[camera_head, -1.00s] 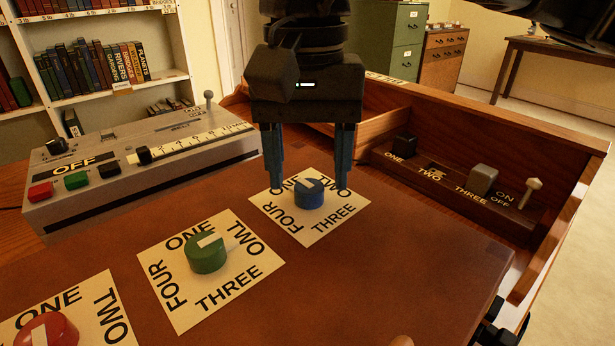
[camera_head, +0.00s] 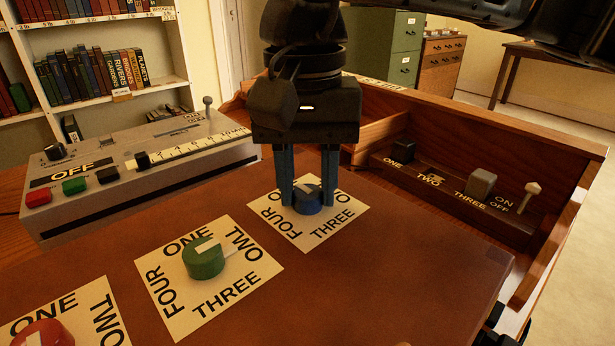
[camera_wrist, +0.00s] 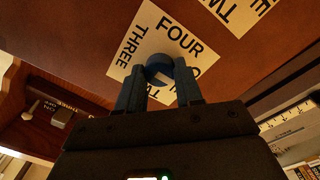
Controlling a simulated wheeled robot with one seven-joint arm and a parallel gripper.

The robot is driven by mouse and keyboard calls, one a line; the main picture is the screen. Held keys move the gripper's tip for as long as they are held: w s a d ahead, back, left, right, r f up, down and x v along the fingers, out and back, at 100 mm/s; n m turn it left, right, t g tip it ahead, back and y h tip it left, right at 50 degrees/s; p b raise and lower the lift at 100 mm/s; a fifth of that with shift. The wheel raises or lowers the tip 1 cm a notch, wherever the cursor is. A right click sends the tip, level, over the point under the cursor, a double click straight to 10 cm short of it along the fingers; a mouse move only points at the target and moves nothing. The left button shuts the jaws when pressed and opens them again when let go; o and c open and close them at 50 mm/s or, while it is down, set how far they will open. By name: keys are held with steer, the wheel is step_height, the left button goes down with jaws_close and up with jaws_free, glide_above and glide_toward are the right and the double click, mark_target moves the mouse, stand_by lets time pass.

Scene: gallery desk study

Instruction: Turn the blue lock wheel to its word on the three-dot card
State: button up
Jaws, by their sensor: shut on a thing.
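The blue lock wheel (camera_head: 308,201) stands on a cream card (camera_head: 341,218) printed with ONE, TWO, THREE and FOUR around it. My gripper (camera_head: 307,196) points down over the wheel with its fingers shut on the wheel's two sides. The wheel also shows between the fingertips in the wrist view (camera_wrist: 160,66), below the word FOUR. The fingers and wrist hide ONE and part of TWO in the head view. The wheel's white pointer is mostly hidden, so I cannot tell which word it faces. No three-dot card is seen.
A green wheel (camera_head: 204,260) and a red wheel (camera_head: 43,334) stand on similar cards to the left. A grey console (camera_head: 141,170) with buttons and a slider is at the back left. A wooden tray (camera_head: 455,196) with switches is at the right.

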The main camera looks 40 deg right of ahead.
steer(key=shift+f+m+b, duration=0.1)
steer(key=shift+m+b, duration=0.3)
steer(key=shift+b, duration=0.1)
steer(key=shift+c, duration=0.3)
steer(key=shift+f+m+b, duration=0.1)
steer(key=shift+m+b, duration=0.9)
steer(key=shift+b, duration=0.1)
steer(key=m+b, duration=0.4)
steer(key=m, duration=0.1)
steer(key=shift+d, duration=0.1)
steer(key=m+b, duration=0.2)
steer(key=m, duration=0.3)
steer(key=m+b, duration=0.1)
steer(key=m, duration=0.1)
steer(key=m+b, duration=0.1)
steer(key=m, duration=0.1)
steer(key=shift+r+m, duration=0.2)
steer(key=shift+m, duration=0.2)
steer(key=o, duration=1)
steer(key=shift+o, duration=0.2)
